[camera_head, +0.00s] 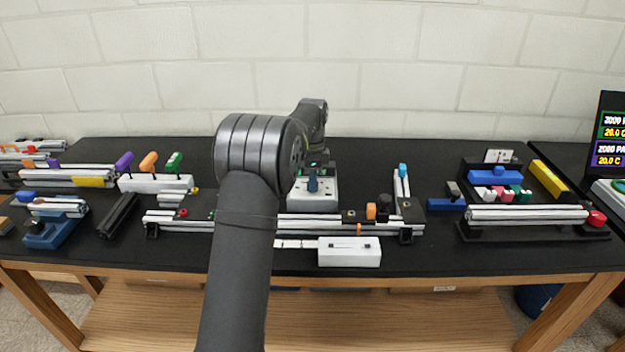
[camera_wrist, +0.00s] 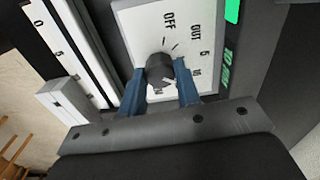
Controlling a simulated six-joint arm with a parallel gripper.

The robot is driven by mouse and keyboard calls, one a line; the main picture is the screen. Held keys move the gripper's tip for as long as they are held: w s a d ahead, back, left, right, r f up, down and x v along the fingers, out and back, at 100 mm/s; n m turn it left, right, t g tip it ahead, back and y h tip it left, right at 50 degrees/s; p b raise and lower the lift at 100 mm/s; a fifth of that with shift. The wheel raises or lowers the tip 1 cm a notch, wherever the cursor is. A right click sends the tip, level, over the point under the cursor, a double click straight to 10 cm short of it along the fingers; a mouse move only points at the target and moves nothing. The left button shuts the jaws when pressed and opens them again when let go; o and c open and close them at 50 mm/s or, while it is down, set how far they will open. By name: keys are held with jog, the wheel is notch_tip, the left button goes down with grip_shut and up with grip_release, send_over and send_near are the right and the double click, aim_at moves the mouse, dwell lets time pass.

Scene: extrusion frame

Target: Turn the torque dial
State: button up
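The torque dial is a round dark knob (camera_wrist: 160,68) on a white panel (camera_wrist: 150,22) in the wrist view. The panel carries the printed words OFF and OUT, numbers and tick marks. My gripper (camera_wrist: 161,72) has its two blue fingers on either side of the knob, with the tips close to its edges. I cannot tell whether they press on it. In the head view my gripper (camera_head: 313,183) points down at the white dial box (camera_head: 328,198) in the middle of the table, and the knob is hidden there.
A long aluminium rail (camera_head: 300,220) lies in front of the dial box, with a white block (camera_head: 349,252) before it. An orange knob (camera_head: 371,211) and a blue-tipped part (camera_head: 402,170) stand to the right. A green-lit display (camera_wrist: 231,12) borders the panel.

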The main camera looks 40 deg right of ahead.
dwell(0.3)
jog(key=n, duration=0.4)
jog(key=shift+n, duration=0.4)
jog(key=n, duration=0.5)
jog(key=shift+n, duration=0.3)
jog(key=n, duration=1)
jog(key=shift+n, duration=0.4)
jog(key=o, duration=1)
notch_tip(320, 180, up, 18)
jog(key=shift+f, duration=0.25)
